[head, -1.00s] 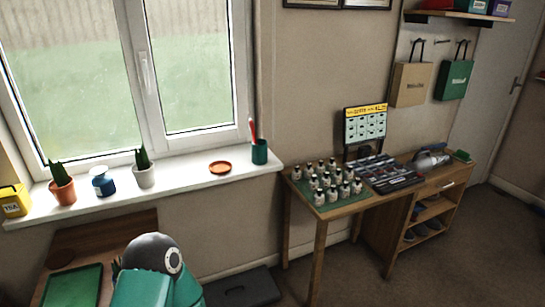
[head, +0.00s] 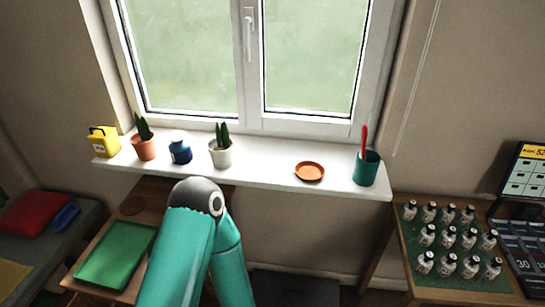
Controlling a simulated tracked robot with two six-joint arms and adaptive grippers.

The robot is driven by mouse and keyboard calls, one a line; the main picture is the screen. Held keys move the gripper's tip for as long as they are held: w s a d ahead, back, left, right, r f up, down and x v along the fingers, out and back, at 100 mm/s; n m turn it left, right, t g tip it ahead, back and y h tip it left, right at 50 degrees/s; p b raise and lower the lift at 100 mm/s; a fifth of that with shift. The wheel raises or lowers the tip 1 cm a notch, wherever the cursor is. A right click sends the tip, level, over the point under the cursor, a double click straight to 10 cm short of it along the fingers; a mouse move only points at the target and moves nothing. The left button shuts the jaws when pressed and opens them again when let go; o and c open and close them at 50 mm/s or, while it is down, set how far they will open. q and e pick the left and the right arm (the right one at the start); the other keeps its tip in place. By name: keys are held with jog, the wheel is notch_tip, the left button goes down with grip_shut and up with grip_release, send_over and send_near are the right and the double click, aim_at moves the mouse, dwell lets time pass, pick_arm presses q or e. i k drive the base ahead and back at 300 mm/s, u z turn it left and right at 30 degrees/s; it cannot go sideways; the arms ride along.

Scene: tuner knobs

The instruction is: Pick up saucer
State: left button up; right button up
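An orange-brown saucer (head: 310,171) lies flat on the white windowsill (head: 270,177), right of the middle in the head view. It looks empty. A teal arm link of mine with a dark round joint rises from the bottom of the view, left of and nearer than the saucer. Neither of my grippers shows in the view, and nothing touches the saucer.
A green cup (head: 366,169) with a red-handled item stands right of the saucer. A white-potted plant (head: 221,152), a blue jar (head: 180,151), an orange-potted plant (head: 143,145) and a yellow box (head: 104,141) stand left. Several small bottles (head: 448,241) cover the right table.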

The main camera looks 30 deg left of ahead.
aim_at(310, 171)
jog(key=u, duration=0.15)
jog(key=i, duration=0.55)
jog(key=u, duration=0.4)
jog(key=k, duration=0.9)
jog(key=u, duration=0.2)
jog(key=i, duration=0.8)
jog(key=z, duration=0.05)
